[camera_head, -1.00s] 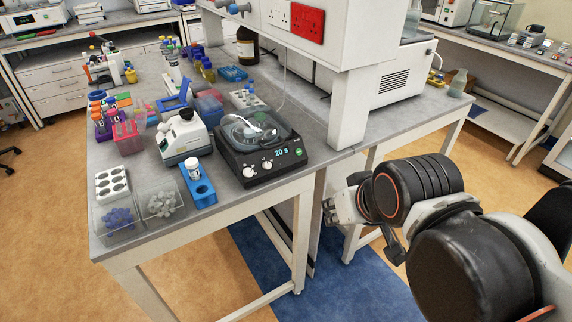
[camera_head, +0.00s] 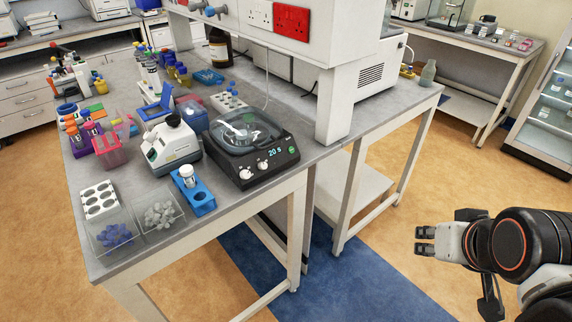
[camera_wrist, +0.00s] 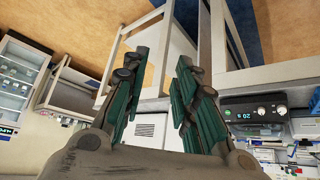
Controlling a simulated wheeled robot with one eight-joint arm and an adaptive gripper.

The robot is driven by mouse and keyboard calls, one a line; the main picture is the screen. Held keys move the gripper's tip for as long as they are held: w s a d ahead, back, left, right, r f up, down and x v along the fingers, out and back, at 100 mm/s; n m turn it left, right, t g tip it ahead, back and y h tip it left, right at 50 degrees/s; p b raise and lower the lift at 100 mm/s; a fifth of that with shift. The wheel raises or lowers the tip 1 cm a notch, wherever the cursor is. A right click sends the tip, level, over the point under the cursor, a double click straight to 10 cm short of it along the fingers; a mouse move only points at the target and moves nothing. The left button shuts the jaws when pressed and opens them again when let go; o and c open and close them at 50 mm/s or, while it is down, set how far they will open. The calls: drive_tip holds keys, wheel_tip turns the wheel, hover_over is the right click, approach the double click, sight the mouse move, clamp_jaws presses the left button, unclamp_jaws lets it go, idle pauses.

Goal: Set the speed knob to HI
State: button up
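A black benchtop device (camera_head: 280,162) with a clear round lid stands at the bench's right front corner. Its lit display reads about "20 s". Two pale knobs sit on its front: a left knob (camera_head: 245,174) and a right knob (camera_head: 263,166). Their labels and settings are too small to read. The device also shows at the right of the wrist view (camera_wrist: 240,113), seen upside down. My gripper (camera_head: 424,240) is right of the bench, over the floor, well apart from the device. In the wrist view its two fingers (camera_wrist: 163,58) are spread with nothing between them.
The bench (camera_head: 225,222) has a white instrument (camera_head: 168,148), a blue rack (camera_head: 202,199) and clear trays (camera_head: 112,240) left of the device. A white overhead unit with a post (camera_head: 338,105) stands right behind it. Floor between gripper and bench is clear.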

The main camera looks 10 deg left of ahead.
drive_tip(key=w+a+r+n+y+p, duration=0.3)
drive_tip(key=w+a+r+n+p, duration=0.3)
drive_tip(key=w, duration=0.4)
drive_tip(key=n+y+p, duration=0.4)
drive_tip(key=n+y, duration=0.1)
drive_tip(key=n, duration=0.6)
hover_over(265, 165)
drive_tip(key=s+d, duration=0.8)
drive_tip(key=d, duration=0.1)
wheel_tip(265, 165, down, 5)
drive_tip(key=shift+g, duration=0.4)
drive_tip(key=b+x, duration=0.5)
drive_tip(key=x, duration=0.9)
drive_tip(key=shift+w+b, duration=0.25)
drive_tip(key=shift+b, duration=0.1)
drive_tip(key=shift+r, duration=0.1)
clamp_jaws()
